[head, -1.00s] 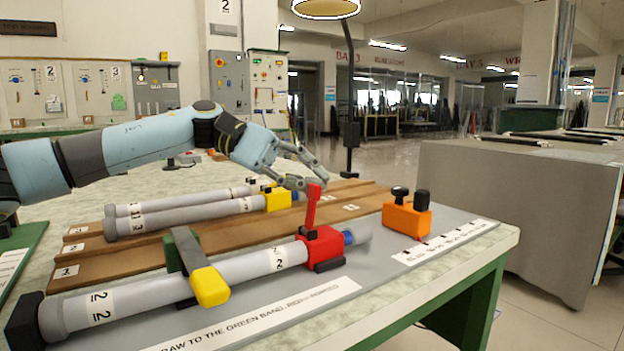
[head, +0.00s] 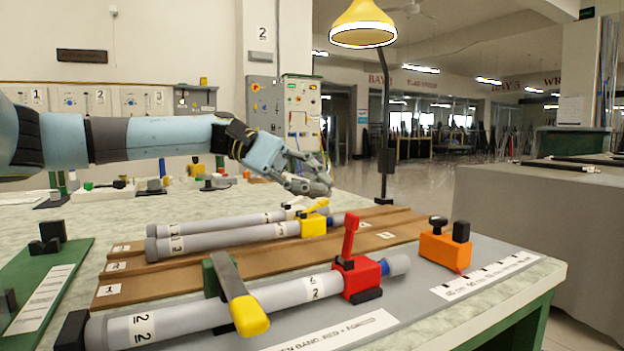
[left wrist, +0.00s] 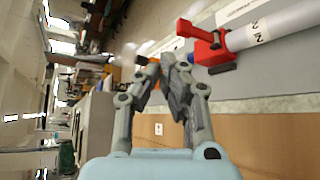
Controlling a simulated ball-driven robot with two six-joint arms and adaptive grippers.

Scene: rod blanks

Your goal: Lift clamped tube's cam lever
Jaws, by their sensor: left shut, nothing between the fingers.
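The clamped grey tube marked 2 (head: 215,312) lies at the front of the bench under a clamp with a yellow-tipped handle (head: 240,300). A red cam block (head: 362,279) sits near its right end, its red cam lever (head: 349,236) standing nearly upright. The block (left wrist: 210,50) and lever (left wrist: 194,31) also show in the left wrist view. My left gripper (head: 322,186) is shut and empty, above and behind the lever, apart from it. Its fingers (left wrist: 170,75) show close together in the wrist view. My right gripper is not in view.
Two other grey tubes (head: 220,240) lie behind on a brown grooved rack (head: 130,284), one with a yellow block (head: 313,226). An orange block with black knobs (head: 444,246) stands right of the red block. A lamp (head: 363,25) hangs above the bench.

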